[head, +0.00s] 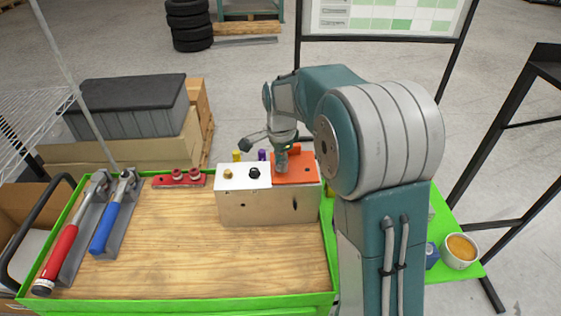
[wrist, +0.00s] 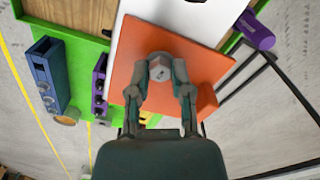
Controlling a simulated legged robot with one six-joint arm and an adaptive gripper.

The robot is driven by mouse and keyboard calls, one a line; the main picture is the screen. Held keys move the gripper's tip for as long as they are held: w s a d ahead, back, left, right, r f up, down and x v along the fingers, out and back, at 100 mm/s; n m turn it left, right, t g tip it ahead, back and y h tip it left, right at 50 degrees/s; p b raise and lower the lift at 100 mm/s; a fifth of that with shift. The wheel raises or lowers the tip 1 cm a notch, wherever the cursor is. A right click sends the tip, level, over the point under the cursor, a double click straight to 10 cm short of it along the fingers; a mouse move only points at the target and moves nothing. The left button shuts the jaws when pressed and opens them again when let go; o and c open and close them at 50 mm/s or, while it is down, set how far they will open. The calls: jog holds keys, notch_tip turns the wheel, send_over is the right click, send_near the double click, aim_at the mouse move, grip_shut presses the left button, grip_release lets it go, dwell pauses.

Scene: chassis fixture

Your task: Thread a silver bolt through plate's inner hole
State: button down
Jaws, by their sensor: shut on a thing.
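My gripper (wrist: 160,85) is shut on the silver bolt (wrist: 160,70), with a finger on each side of its round head. In the head view my gripper (head: 281,160) points down over the orange plate (head: 305,171). That plate lies on the right part of the metal block (head: 250,210) and also shows in the wrist view (wrist: 200,62). The bolt's shank and the hole under it are hidden, so I cannot tell how deep the bolt sits. A white plate (head: 240,184) beside the orange one carries a gold bolt (head: 227,174) and a black bolt (head: 254,173).
A red holder (head: 165,182) with bolts and two torque wrenches (head: 62,240) (head: 112,220) lie left on the wooden bench top (head: 170,260). A blue holder (wrist: 46,75) and a purple holder (wrist: 98,85) stand beyond the block. The bench front is clear.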

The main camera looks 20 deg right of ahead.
jog(key=m, duration=0.3)
jog(key=shift+s+f+m, duration=0.15)
jog(key=shift+f+m, duration=0.15)
jog(key=shift+f, duration=0.1)
jog(key=shift+m, duration=0.7)
jog(key=m, duration=0.8)
jog(key=shift+f+m, duration=0.1)
jog(key=shift+m, duration=0.2)
jog(key=m, duration=0.5)
jog(key=shift+f, duration=0.1)
jog(key=shift+c, duration=2.3)
grip_release()
jog(key=shift+r, duration=0.2)
